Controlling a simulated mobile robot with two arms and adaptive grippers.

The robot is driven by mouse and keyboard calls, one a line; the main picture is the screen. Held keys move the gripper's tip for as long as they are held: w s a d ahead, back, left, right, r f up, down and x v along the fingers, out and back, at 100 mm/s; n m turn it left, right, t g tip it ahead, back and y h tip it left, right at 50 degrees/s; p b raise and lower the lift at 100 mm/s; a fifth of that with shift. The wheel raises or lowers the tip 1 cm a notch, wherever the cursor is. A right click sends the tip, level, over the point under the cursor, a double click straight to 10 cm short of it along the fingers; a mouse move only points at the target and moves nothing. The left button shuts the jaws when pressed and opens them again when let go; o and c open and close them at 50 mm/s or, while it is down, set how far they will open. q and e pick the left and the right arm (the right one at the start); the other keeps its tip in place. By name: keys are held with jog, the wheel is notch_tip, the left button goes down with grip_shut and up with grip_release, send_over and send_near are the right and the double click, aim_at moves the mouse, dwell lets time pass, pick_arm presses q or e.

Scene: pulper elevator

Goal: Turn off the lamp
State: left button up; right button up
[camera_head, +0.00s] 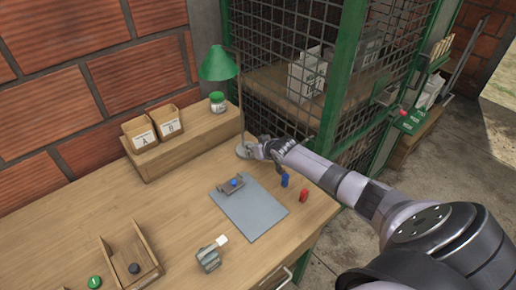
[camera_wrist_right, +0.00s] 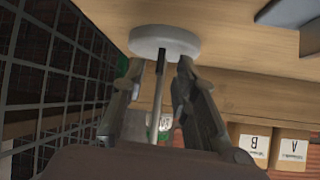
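The lamp has a green cone shade (camera_head: 217,64) and a thin upright pole (camera_head: 240,105) on a pale round base (camera_head: 243,151) at the back right of the table. My right gripper (camera_head: 258,150) is low beside the base. In the right wrist view, which is upside down, the base (camera_wrist_right: 165,40) lies just past the fingertips. The pole (camera_wrist_right: 158,85) shows between the two spread fingers (camera_wrist_right: 160,66), with gaps on both sides. I cannot tell whether the lamp is lit, and no switch is clearly visible. My left gripper is out of view.
The green wire-mesh cage (camera_head: 345,90) stands close to the right. A wooden shelf (camera_head: 190,140) holds boxes A and B (camera_head: 153,128) and a green-lidded jar (camera_head: 217,102). A clipboard (camera_head: 249,207), blue piece (camera_head: 284,181) and red piece (camera_head: 304,196) lie near my arm.

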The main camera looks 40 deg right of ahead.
jog(key=shift+v, duration=3.2)
